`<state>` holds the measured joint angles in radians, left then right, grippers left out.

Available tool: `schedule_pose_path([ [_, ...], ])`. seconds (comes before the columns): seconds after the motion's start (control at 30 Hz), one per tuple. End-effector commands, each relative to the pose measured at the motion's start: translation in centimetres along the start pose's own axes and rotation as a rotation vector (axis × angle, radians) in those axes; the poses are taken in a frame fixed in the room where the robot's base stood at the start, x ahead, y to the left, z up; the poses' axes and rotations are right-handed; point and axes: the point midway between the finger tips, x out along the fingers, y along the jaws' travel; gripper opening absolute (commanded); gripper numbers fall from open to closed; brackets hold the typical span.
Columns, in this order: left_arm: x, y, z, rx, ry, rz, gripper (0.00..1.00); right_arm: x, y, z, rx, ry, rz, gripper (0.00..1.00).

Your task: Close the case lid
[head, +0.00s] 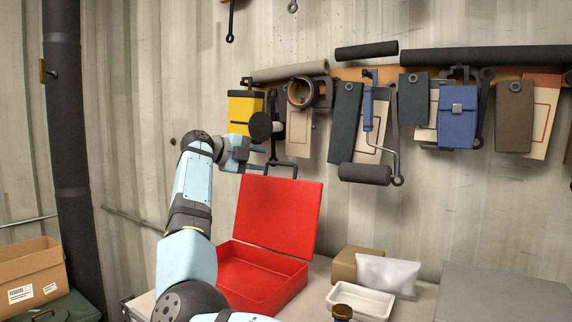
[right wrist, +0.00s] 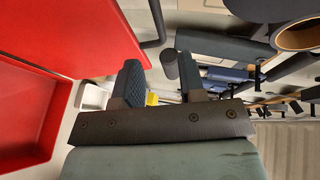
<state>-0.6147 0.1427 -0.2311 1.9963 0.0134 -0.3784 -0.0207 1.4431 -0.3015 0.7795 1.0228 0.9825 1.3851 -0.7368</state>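The red case (head: 258,296) stands open on the table, its lid (head: 278,213) raised and tilted slightly back. A dark handle (head: 281,165) sits on the lid's upper edge. My right gripper (head: 262,159) is just above the lid's top left corner, beside the handle. In the right wrist view its two fingers (right wrist: 160,72) are apart. The red lid (right wrist: 85,35) and the case's tray (right wrist: 28,115) show at the left there, with part of the handle (right wrist: 157,22) ahead of the fingers. I cannot tell whether anything touches. My left gripper is out of view.
Tools and pouches hang on the wall behind, including a yellow pouch (head: 240,112) close behind my gripper and a paint roller (head: 365,174). A white tray (head: 348,300), a brown box (head: 345,265) and a pale bag (head: 388,273) stand right of the case.

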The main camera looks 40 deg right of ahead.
Motion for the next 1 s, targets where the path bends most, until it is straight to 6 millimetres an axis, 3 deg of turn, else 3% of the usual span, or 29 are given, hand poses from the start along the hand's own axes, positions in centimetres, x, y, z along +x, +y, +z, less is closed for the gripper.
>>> schedule_pose_path([
  [0.2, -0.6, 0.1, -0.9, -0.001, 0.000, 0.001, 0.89, 4.9, -0.2, -0.1, 0.001, 0.003, 0.000, 0.37],
  [0.4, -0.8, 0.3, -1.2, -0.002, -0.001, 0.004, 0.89, 7.9, -0.1, -0.1, 0.000, 0.002, -0.001, 0.37],
  [0.6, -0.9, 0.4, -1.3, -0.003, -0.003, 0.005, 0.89, 9.1, 0.0, 0.0, 0.000, -0.001, 0.000, 0.37],
  [0.87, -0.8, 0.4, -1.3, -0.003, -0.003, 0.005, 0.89, 9.2, 0.0, 0.0, 0.000, -0.001, -0.001, 0.37],
  [1.0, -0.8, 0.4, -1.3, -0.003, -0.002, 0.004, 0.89, 9.2, 0.0, 0.0, 0.000, 0.000, -0.001, 0.07],
])
